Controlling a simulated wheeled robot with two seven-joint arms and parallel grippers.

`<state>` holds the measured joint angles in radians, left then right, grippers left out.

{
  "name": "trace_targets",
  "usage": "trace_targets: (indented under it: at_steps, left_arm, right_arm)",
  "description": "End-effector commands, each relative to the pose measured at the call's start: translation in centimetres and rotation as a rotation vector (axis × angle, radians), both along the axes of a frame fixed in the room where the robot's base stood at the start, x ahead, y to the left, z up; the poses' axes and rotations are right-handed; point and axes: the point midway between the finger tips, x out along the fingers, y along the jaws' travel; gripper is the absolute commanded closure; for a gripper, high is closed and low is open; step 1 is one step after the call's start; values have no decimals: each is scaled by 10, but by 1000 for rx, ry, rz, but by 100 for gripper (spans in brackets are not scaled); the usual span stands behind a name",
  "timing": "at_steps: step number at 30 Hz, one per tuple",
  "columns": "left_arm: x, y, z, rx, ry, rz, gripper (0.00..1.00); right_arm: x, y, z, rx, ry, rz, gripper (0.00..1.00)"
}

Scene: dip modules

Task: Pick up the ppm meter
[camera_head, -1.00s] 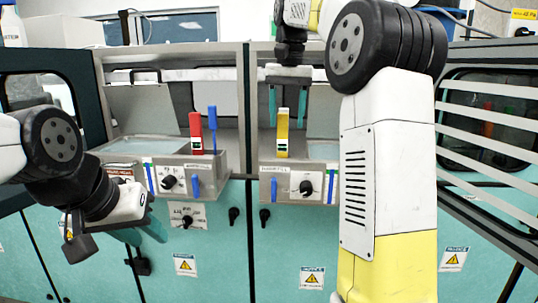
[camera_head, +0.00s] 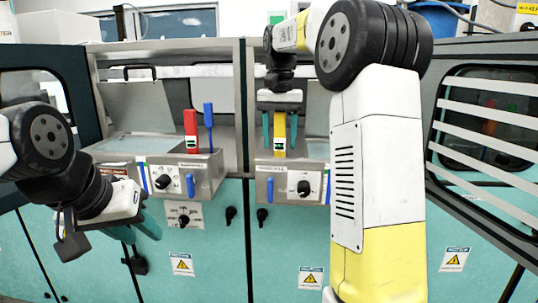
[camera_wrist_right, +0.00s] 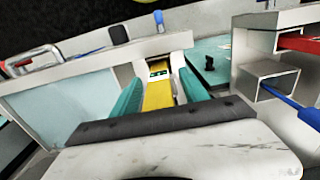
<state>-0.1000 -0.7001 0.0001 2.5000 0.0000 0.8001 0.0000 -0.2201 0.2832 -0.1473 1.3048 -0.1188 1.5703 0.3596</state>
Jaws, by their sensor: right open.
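A yellow meter (camera_head: 281,135) with a small dark display stands upright in a holder on the right dip module; it also shows in the right wrist view (camera_wrist_right: 158,92). My right gripper (camera_head: 280,122) is open, with one teal finger on each side of the yellow meter. In the right wrist view, a gap shows between the meter and at least one finger. A similar red meter (camera_head: 190,130) stands on the left module. My left gripper (camera_head: 148,226) hangs low at the left, away from both meters, and its jaw opening is unclear.
A blue upright handle (camera_head: 209,128) stands beside the red meter. The front panels carry black knobs (camera_head: 304,188) and blue levers (camera_head: 190,184). A slatted window panel (camera_head: 490,130) stands at the right.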

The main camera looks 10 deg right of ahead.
Motion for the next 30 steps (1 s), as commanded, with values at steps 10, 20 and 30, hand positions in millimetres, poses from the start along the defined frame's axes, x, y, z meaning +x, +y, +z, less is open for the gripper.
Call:
trace_targets:
  at_steps: [10, 20, 30]
  left_arm:
    - [0, 0, 0, 0, 0, 0, 64]
    - [0, 0, 0, 0, 0, 0, 64]
    - [0, 0, 0, 0, 0, 0, 64]
  right_arm:
    - [0, 0, -5, 1, -1, 0, 57]
    - [0, 0, -5, 1, -1, 0, 100]
    - [-5, -2, 4, 1, -4, 0, 100]
